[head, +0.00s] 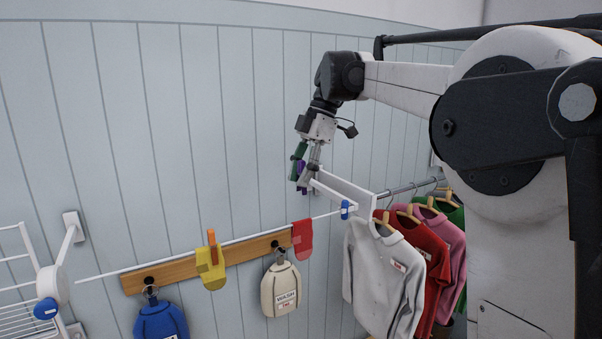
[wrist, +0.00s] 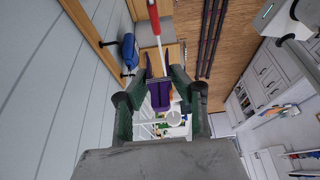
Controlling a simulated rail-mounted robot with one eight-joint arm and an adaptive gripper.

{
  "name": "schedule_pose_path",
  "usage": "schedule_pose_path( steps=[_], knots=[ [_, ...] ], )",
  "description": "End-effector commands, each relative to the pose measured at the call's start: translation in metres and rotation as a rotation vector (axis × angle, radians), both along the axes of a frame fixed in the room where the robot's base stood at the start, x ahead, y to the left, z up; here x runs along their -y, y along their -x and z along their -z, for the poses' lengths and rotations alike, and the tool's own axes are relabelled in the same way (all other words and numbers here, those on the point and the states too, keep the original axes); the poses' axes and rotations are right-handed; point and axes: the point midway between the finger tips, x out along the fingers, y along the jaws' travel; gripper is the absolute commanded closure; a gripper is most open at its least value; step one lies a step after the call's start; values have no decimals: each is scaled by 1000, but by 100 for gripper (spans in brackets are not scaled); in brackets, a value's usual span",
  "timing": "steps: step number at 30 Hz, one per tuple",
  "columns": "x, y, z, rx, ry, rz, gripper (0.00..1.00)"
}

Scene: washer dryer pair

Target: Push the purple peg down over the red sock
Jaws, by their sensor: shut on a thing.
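My gripper (head: 301,172) is shut on the purple peg (head: 299,170), above the drying line and close to the wall. In the wrist view the purple peg (wrist: 159,95) sits between the two green-padded fingers, with its prongs pointing away from the palm. The red sock (head: 302,240) hangs over the white line (head: 190,252), below the gripper and apart from the peg. In the wrist view a red strip on the line, which looks like the sock (wrist: 154,16), shows beyond the peg's prongs.
A yellow sock (head: 210,270) with an orange peg (head: 212,246) hangs further left on the line. A white bracket (head: 345,190) is just right of the gripper. Bags hang from a wooden rail (head: 180,270); shirts (head: 386,275) hang at the right.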

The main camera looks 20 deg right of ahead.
Motion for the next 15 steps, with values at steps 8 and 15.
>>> schedule_pose_path(
  steps=[8,15],
  knots=[
    [0,0,3,1,-3,1,100],
    [0,0,15,1,-3,1,100]
  ],
)
